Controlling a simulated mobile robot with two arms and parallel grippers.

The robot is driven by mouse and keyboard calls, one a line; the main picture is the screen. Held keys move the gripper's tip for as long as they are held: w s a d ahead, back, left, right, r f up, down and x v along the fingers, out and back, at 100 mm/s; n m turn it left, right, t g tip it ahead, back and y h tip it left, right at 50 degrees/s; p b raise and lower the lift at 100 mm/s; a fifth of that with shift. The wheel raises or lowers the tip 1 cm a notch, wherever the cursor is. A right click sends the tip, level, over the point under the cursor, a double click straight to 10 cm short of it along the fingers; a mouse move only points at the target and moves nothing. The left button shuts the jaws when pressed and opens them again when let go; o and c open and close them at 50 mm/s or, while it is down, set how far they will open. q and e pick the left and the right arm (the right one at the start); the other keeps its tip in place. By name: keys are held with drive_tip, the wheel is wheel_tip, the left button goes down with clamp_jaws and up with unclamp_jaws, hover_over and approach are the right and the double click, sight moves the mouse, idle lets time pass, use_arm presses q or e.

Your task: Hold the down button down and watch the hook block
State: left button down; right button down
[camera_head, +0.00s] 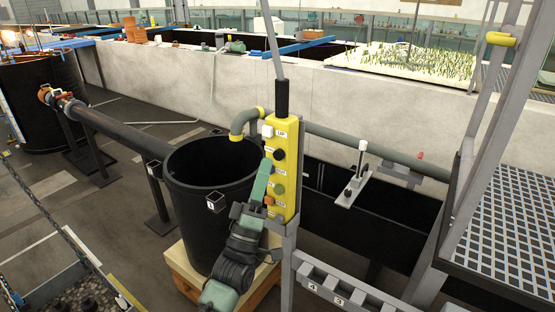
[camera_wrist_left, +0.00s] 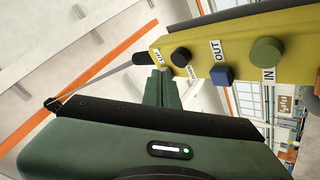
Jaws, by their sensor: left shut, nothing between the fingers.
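The yellow pendant (camera_head: 287,190) hangs upright in the middle of the head view, with a white button (camera_head: 268,131) beside the UP label at its top. Below is a black button (camera_head: 279,153), which also shows in the left wrist view (camera_wrist_left: 181,54) by a small label that seems to read DOWN. That view also shows a blue button (camera_wrist_left: 221,75) by OUT and a green one (camera_wrist_left: 267,50) by IN. My left gripper (camera_head: 265,164) is shut and empty, its tips beside the black button. I cannot tell whether they touch it. I see no hook block. My right gripper is out of view.
A black tub (camera_head: 190,210) on a wooden pallet stands left of the pendant. A grey post (camera_head: 288,265) rises close beside my left gripper. A grated platform (camera_head: 510,225) and ladder are at the right. Open floor lies at the left.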

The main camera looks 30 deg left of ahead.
use_arm(q)
drive_tip(key=shift+w, duration=0.55)
idle(1.7)
drive_tip(key=shift+w, duration=0.4)
